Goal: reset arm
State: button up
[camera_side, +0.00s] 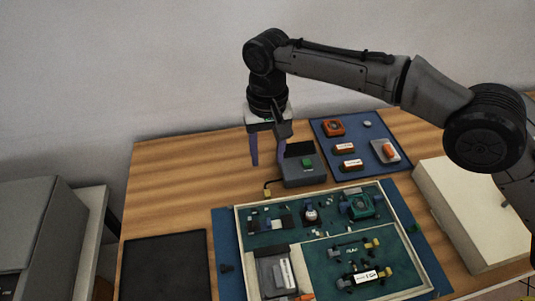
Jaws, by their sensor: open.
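My gripper (267,149) hangs from my arm over the back middle of the wooden table (165,200). Its two purple fingers point down and stand apart, with nothing seen between them. I cannot tell how high the fingertips are above the table. A short cable with a yellowish end (267,192) lies at the left of the grey box.
A framed green board (300,236) with several parts lies on a blue mat (228,250) in front. A blue mat (376,134) with orange parts lies at the back right. A black pad (165,268) lies front left. A pale box (470,215) stands right. The table's left part is bare.

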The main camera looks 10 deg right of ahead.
dwell(0.3)
jog(key=w+d+r+m+t+y, duration=0.1)
jog(key=w+d+r+m+t, duration=0.15)
jog(key=d+r, duration=1.65)
jog(key=s+d+r+m+t, duration=0.1)
jog(key=s+d+r, duration=0.5)
jog(key=d, duration=0.2)
jog(key=s+d+t, duration=0.2)
jog(key=s+d, duration=0.9)
jog(key=s, duration=0.3)
jog(key=s+d+f+n+h, duration=0.1)
jog(key=s+d+f+n, duration=0.2)
jog(key=s+f, duration=0.8)
notch_tip(320, 180, down, 3)
jog(key=shift+r, duration=0.15)
